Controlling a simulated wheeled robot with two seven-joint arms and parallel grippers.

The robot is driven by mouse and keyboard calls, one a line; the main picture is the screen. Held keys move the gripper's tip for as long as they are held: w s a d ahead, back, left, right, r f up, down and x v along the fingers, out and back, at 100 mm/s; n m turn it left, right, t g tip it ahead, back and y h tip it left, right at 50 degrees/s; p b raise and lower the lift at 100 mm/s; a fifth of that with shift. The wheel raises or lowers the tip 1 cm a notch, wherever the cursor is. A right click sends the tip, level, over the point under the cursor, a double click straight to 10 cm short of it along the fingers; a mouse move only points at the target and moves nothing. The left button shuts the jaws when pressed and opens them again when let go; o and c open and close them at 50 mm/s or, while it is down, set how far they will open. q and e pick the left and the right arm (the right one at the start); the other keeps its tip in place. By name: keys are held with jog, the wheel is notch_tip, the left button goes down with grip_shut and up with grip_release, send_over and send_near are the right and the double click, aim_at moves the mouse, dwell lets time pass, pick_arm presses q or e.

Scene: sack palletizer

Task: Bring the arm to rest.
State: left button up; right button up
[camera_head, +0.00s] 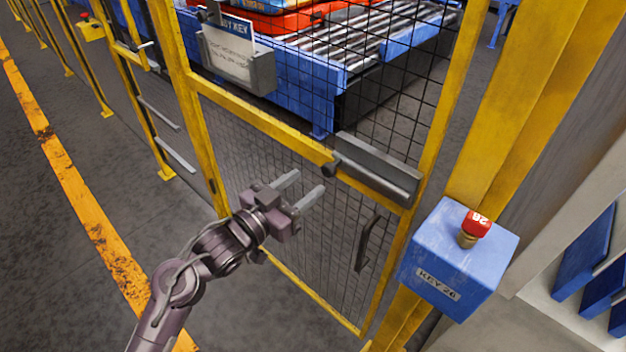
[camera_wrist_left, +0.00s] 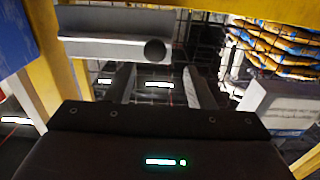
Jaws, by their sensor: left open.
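My left gripper (camera_head: 304,189) is open and empty, in front of the lower mesh of a yellow-framed gate (camera_head: 268,118). In the left wrist view its two fingers (camera_wrist_left: 158,84) stand apart with nothing between them. A grey latch bar with a round knob (camera_head: 375,170) sits on the gate's crossbar, up and right of the fingertips. It also shows in the left wrist view (camera_wrist_left: 118,46). A dark handle (camera_head: 367,243) is on the gate to the right of the gripper. My right gripper is in neither view.
A blue box marked KEY 26 (camera_head: 459,258) with a red-tagged key (camera_head: 475,223) is on the right by a yellow post. A grey holder (camera_head: 237,62) hangs on the gate. A blue roller conveyor (camera_head: 375,42) is behind the mesh. Open floor lies left, with an orange line (camera_head: 80,195).

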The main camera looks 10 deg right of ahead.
pick_arm(q)
jog(key=shift+s+a, duration=0.1)
jog(key=shift+a, duration=0.05)
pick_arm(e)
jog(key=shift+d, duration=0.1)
